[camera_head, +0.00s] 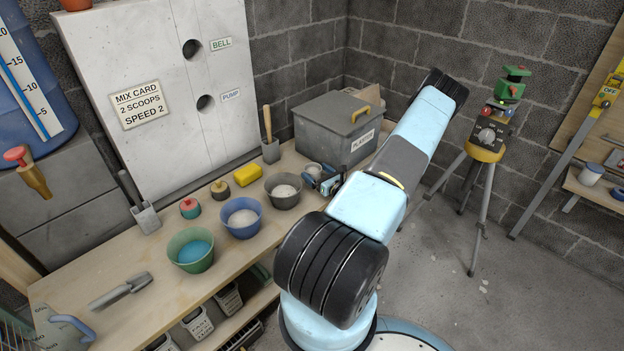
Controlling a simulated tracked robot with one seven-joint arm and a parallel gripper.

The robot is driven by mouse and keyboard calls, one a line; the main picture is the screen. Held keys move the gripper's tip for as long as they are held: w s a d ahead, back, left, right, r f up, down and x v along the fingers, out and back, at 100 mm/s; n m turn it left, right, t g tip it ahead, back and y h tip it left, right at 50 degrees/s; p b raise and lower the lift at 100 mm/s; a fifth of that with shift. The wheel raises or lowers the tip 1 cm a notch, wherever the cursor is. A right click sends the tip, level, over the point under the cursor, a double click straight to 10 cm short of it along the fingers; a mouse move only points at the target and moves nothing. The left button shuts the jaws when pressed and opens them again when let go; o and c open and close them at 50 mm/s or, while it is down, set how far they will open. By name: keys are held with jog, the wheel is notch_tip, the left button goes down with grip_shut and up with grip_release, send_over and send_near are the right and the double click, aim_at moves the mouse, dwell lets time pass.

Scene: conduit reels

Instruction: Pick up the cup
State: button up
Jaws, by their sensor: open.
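A small grey cup (312,169) with pale contents stands on the wooden bench in front of the grey lidded box. My gripper (321,182), small and blue-and-black in this view, is open right beside the cup, at its front right. My light blue arm hides part of the gripper, and I cannot tell whether the jaws are around the cup or touching it.
A dark grey bowl (283,190), a blue bowl (243,218) and a green bowl (192,249) stand left of the cup. A yellow sponge (247,175) and the grey box (335,133) are behind. A tripod (478,170) stands right on open floor.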

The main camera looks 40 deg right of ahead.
jog(key=shift+w, duration=1.25)
jog(key=c, duration=1.2)
jog(key=shift+r, duration=0.1)
